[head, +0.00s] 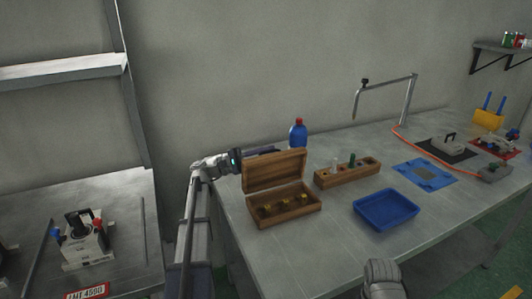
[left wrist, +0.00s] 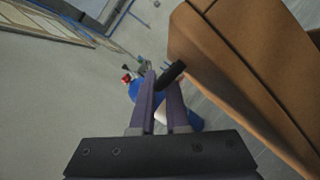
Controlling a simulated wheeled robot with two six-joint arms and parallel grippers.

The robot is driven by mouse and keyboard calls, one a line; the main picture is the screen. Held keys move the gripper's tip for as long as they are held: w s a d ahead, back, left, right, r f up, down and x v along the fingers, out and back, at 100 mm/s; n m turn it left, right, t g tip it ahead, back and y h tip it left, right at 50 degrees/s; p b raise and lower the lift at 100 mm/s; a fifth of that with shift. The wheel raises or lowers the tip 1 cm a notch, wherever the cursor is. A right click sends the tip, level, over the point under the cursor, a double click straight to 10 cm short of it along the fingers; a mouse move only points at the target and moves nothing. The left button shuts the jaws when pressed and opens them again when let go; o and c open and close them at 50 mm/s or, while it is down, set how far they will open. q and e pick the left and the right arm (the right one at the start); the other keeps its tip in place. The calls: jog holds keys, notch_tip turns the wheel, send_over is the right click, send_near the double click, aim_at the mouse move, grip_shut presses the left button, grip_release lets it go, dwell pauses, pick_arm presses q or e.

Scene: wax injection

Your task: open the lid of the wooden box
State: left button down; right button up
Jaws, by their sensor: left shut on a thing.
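The wooden box (head: 286,212) stands on the bench with its lid (head: 274,170) raised, roughly upright at the back edge. Several small brass-coloured pieces sit in the open box. My left gripper (head: 262,150) reaches in from the left behind the top of the lid, which partly hides its fingers. In the left wrist view, the fingers (left wrist: 162,92) are shut on a short dark bar (left wrist: 173,73), which looks like the lid's handle. The brown wood (left wrist: 235,60) of the lid fills the right there. My right gripper is not clearly in view.
A blue bottle (head: 298,133) stands behind the lid. A wooden block with holes (head: 335,180) and a blue tray (head: 388,209) are to the right of the box. Farther right is a blue mat (head: 424,173). Bare bench lies in front of the box.

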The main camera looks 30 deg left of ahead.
pick_arm(q)
jog(key=c, duration=1.2)
grip_release()
jog(key=b+v, duration=0.2)
jog(key=v, duration=0.6)
pick_arm(e)
jog(key=shift+f, duration=1.05)
